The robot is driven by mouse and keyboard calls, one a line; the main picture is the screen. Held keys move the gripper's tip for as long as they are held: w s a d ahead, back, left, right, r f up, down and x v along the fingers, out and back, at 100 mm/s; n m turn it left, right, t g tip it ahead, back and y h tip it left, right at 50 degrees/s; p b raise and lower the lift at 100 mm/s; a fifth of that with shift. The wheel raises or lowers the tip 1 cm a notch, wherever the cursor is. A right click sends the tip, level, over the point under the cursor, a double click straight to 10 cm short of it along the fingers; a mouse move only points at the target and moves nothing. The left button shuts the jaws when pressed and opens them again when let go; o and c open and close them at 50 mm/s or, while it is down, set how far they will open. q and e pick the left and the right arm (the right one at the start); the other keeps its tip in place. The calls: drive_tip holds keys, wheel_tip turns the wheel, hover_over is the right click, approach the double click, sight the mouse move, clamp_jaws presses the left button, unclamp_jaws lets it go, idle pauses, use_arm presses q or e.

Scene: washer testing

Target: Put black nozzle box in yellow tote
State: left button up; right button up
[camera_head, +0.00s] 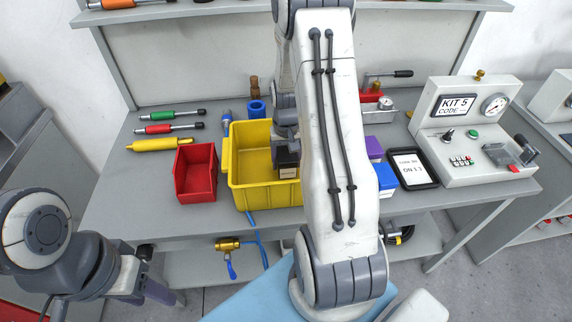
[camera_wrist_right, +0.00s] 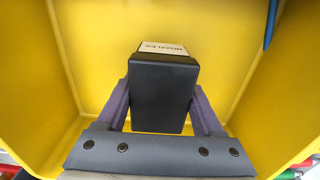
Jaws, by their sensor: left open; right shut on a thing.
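The yellow tote (camera_head: 237,172) stands on the grey workbench, left of my right arm. The black nozzle box (camera_head: 287,157) is held over or inside the tote, near its right side; it also shows in the right wrist view (camera_wrist_right: 164,95), with a white label on one face. My right gripper (camera_wrist_right: 163,110) is shut on the box, one finger on each side, with yellow tote walls around it. Whether the box touches the tote floor is unclear. My left gripper (camera_head: 158,292) is open, low at the left, in front of the bench and away from the tote.
A red bin (camera_head: 196,173) stands just left of the tote. Screwdrivers (camera_head: 170,114) and a yellow tool (camera_head: 158,144) lie at the back left. Blue box (camera_head: 386,180), black tablet (camera_head: 412,168) and the test unit (camera_head: 470,125) are to the right. My right arm hides the bench middle.

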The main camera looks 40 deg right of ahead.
drive_tip(key=shift+f, duration=0.9)
drive_tip(key=shift+f, duration=0.15)
drive_tip(key=o, duration=1.5)
